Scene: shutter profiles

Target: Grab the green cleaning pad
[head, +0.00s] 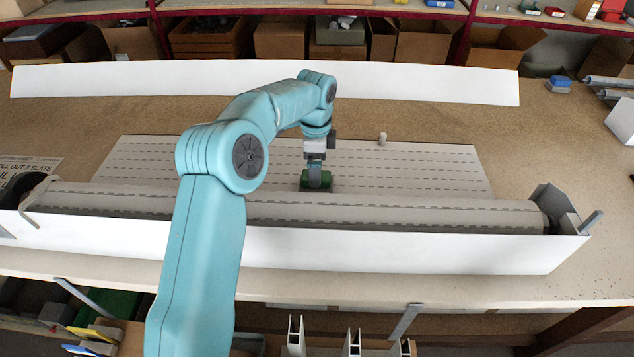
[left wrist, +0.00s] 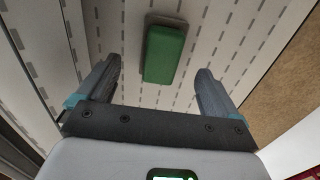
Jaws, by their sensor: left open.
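The green cleaning pad (head: 316,184) lies on the slatted grey shutter curtain (head: 420,165), just behind the rolled part. In the left wrist view the green cleaning pad (left wrist: 165,52) lies ahead of the fingertips, roughly midway between them. My left gripper (head: 318,176) points down over the pad and hides part of it. In the left wrist view my left gripper (left wrist: 160,85) is open, with a finger to each side and nothing between them. I cannot tell the exact height of the fingers above the pad. My right gripper is not in view.
A long white box profile (head: 400,250) runs along the front, with the shutter roll (head: 400,212) in it. A small beige cylinder (head: 382,139) stands behind the curtain. A white strip (head: 420,82) lies at the back. The brown bench between is mostly clear.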

